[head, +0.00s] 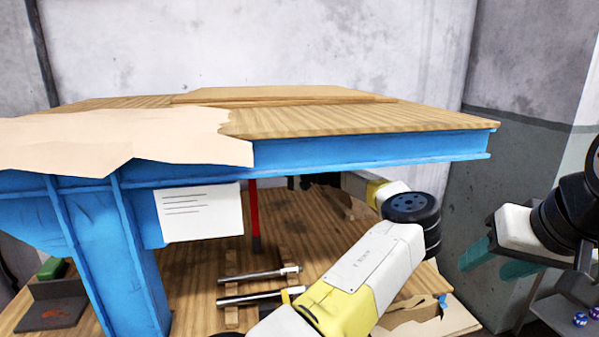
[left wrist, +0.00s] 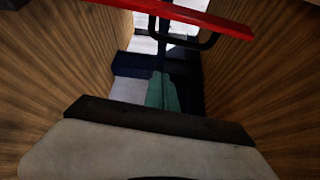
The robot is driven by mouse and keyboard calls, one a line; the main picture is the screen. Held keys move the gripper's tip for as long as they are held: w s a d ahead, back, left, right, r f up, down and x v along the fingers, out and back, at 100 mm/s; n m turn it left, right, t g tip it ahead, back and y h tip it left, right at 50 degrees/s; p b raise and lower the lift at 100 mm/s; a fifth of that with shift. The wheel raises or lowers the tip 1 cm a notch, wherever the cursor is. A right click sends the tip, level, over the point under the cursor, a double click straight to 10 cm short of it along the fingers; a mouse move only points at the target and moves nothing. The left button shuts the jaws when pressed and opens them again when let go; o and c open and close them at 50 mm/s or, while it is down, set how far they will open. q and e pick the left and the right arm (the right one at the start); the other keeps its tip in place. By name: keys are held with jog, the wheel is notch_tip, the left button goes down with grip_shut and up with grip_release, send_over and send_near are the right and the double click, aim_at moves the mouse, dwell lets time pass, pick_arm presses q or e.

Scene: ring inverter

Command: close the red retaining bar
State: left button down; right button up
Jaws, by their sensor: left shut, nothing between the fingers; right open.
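The red retaining bar (head: 254,215) hangs upright below the blue bench edge in the head view. In the left wrist view a red bar (left wrist: 205,19) slants across the top, with a black curved handle (left wrist: 212,41) beside it. My left gripper (left wrist: 161,78) shows there with its teal fingers together and empty, apart from the bar in the picture. In the head view it is hidden under the benchtop. My right gripper (head: 484,266) is open and empty at the right, outside the bench and away from the bar.
The wooden benchtop (head: 350,118) on its blue frame (head: 370,152) overhangs the lower shelf. A blue leg (head: 120,255) and a white paper sheet (head: 200,212) stand left of the bar. Metal rods (head: 258,275) lie below. Wooden walls (left wrist: 262,80) flank my left gripper closely.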

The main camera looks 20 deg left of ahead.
aim_at(253, 191)
pick_arm(q)
jog(key=shift+s+a+r, duration=0.1)
jog(key=shift+s+a, duration=0.15)
jog(key=shift+s, duration=0.7)
jog(key=shift+s+a+r, duration=0.1)
jog(key=shift+s+a, duration=0.1)
jog(key=shift+s, duration=0.75)
